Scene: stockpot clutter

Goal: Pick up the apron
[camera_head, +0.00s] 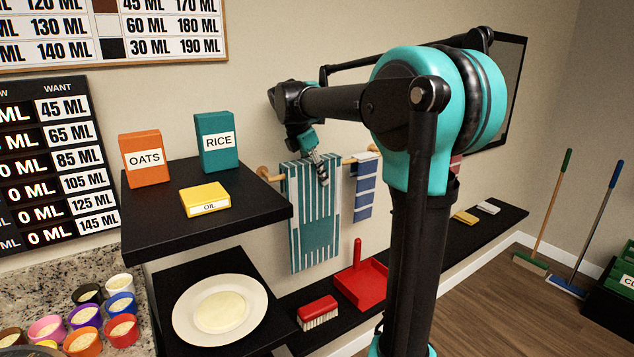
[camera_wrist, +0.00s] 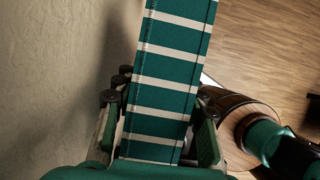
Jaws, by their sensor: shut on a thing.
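The apron (camera_head: 312,225) is a long teal cloth with white stripes. It hangs from the wooden wall rail (camera_head: 358,158), close to the rail's left end. My gripper (camera_head: 320,170) is at the upper part of this cloth, below and beside the rail. In the wrist view, the striped cloth (camera_wrist: 165,95) runs between the two fingers of my gripper (camera_wrist: 160,132), which are shut on it. The cloth's top edge over the rail is partly hidden by my gripper and wrist.
A blue and white striped towel (camera_head: 366,188) hangs close to the right on the same rail. A black shelf (camera_head: 215,215) with boxes stands to the left. A red dustpan (camera_head: 362,280) and red brush (camera_head: 318,312) lie on the low black ledge below.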

